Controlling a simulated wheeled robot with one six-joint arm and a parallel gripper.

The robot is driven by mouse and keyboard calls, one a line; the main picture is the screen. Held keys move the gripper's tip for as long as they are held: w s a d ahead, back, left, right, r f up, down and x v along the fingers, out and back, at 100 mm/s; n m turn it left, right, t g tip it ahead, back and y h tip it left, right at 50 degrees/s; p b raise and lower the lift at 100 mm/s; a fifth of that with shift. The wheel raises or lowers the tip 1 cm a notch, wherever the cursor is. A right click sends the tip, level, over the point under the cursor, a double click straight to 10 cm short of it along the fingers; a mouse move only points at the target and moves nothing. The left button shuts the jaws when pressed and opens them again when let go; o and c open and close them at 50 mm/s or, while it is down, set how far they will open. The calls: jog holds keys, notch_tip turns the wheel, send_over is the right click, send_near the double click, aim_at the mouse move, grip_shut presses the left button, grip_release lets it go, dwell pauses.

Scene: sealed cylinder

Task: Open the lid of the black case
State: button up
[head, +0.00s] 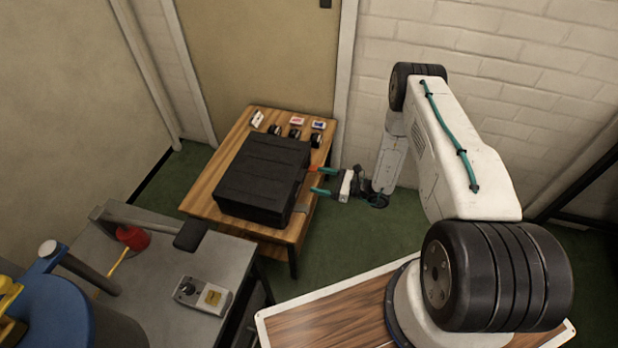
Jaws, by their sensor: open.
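The black case (262,178) lies on a wooden table (208,189) against the door wall. Its lid looks shut, with a ribbed top facing up. A small orange-red part (312,169) shows at the case's right side, close to my upper finger. My gripper (318,181) is open, with teal fingers pointing left at the right side of the case. The fingertips are very near that side; I cannot tell whether they touch it. Nothing is visible between the fingers.
Several small boxes and dark items (297,121) stand along the back of the wooden table. A grey bench (150,275) at the lower left holds a red object (131,237) and a handheld device (203,295). Green floor lies between the tables.

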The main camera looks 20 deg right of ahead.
jog(key=shift+x, duration=2.3)
